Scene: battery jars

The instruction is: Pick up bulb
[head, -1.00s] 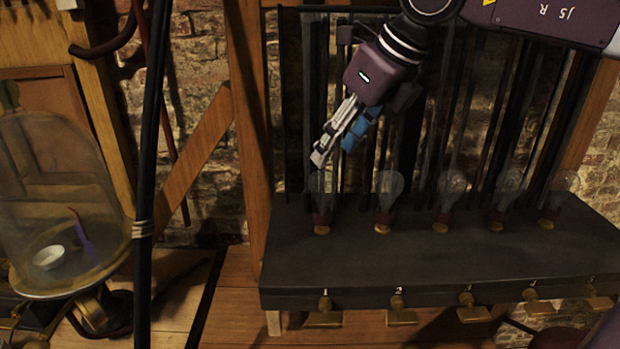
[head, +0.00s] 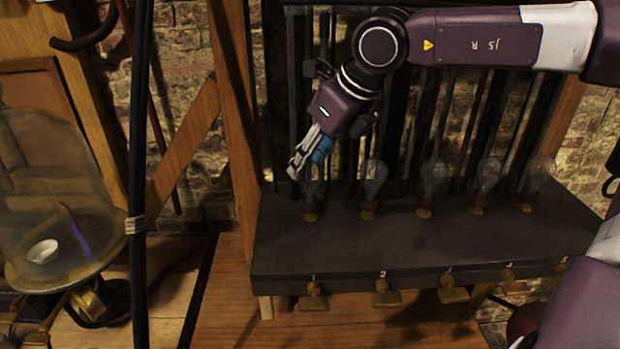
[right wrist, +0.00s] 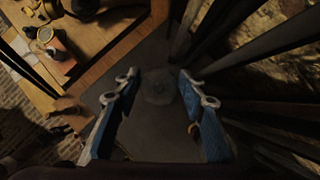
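Several clear glass bulbs stand upright in a row of sockets on a dark bench (head: 390,235). My right gripper (head: 303,168) is at the leftmost bulb (head: 311,192), its fingers pointing down and overlapping the upper glass in the head view. In the right wrist view the right gripper (right wrist: 158,82) is open, with a blue-padded finger on each side. A round, faint bulb (right wrist: 157,88) shows between and beyond the fingertips. I cannot tell whether the fingers touch the glass. The other bulbs, such as the second one (head: 373,182), stand to the right. My left gripper is not in view.
Dark upright bars (head: 420,120) stand close behind the bulbs. Brass keys (head: 313,296) line the bench front. A large glass jar (head: 50,200) with a small white dish (head: 43,251) stands at left. A black vertical pole (head: 138,170) stands before it.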

